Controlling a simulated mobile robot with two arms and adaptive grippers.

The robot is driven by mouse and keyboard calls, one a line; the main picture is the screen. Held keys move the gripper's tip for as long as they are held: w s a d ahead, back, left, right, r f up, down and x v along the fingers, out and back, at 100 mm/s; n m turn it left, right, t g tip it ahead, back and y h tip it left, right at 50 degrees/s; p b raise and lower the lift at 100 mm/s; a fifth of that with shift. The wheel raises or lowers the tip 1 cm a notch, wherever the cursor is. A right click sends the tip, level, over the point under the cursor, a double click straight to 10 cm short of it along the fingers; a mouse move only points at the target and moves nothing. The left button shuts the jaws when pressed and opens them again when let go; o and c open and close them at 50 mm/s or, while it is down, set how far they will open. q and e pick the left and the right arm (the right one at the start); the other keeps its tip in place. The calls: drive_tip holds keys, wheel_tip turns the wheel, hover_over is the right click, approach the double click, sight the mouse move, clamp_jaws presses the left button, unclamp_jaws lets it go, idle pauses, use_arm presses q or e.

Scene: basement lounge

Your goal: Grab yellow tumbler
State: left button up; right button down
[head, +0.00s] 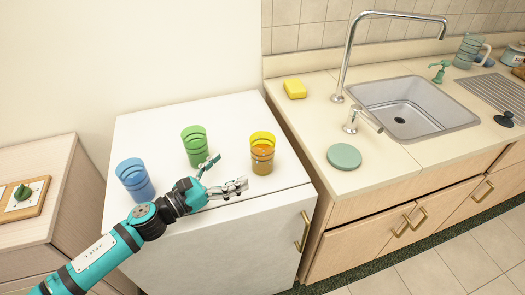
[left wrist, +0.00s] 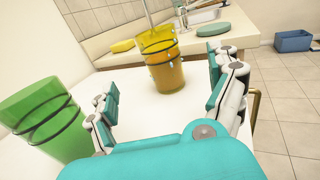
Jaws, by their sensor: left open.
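The yellow tumbler (head: 262,153) stands upright at the right side of the white cabinet top (head: 230,112). It has dark rings and looks orange lower down. In the left wrist view the yellow tumbler (left wrist: 160,60) is ahead, between the fingers and beyond their tips. My left gripper (head: 226,175) is open and empty, just left and in front of the tumbler; its fingers also show in the left wrist view (left wrist: 165,88). A green tumbler (head: 195,146) stands behind the gripper, and a blue tumbler (head: 135,179) stands farther left. My right gripper is not in view.
The green tumbler is close to the left finger in the left wrist view (left wrist: 45,115). A counter at right holds a yellow sponge (head: 295,88), a green round disc (head: 344,156), a soap pump (head: 352,118) and a sink (head: 412,108). The cabinet's back area is clear.

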sight(253, 153)
use_arm(q)
drive_tip(key=p+x, duration=0.1)
drive_tip(key=x, duration=0.3)
drive_tip(key=shift+r, duration=0.1)
drive_tip(key=x, duration=0.2)
drive_tip(key=shift+w+d, duration=0.15)
drive_tip(key=shift+w, duration=0.1)
drive_tip(key=shift+w+d+p, duration=0.15)
drive_tip(key=shift+d+p, duration=0.1)
drive_tip(key=shift+p, duration=0.1)
drive_tip(key=x, duration=0.1)
drive_tip(key=p+x, duration=0.1)
drive_tip(key=x, duration=0.1)
drive_tip(key=shift+w+d+r, duration=0.15)
drive_tip(key=shift+d+r, duration=0.15)
drive_tip(key=shift+r, duration=0.05)
drive_tip(key=shift+w+d, duration=0.25)
drive_tip(key=shift+d, duration=0.05)
drive_tip(key=shift+w+d+f, duration=0.1)
drive_tip(key=c, duration=1.5)
drive_tip(key=shift+c, duration=0.4)
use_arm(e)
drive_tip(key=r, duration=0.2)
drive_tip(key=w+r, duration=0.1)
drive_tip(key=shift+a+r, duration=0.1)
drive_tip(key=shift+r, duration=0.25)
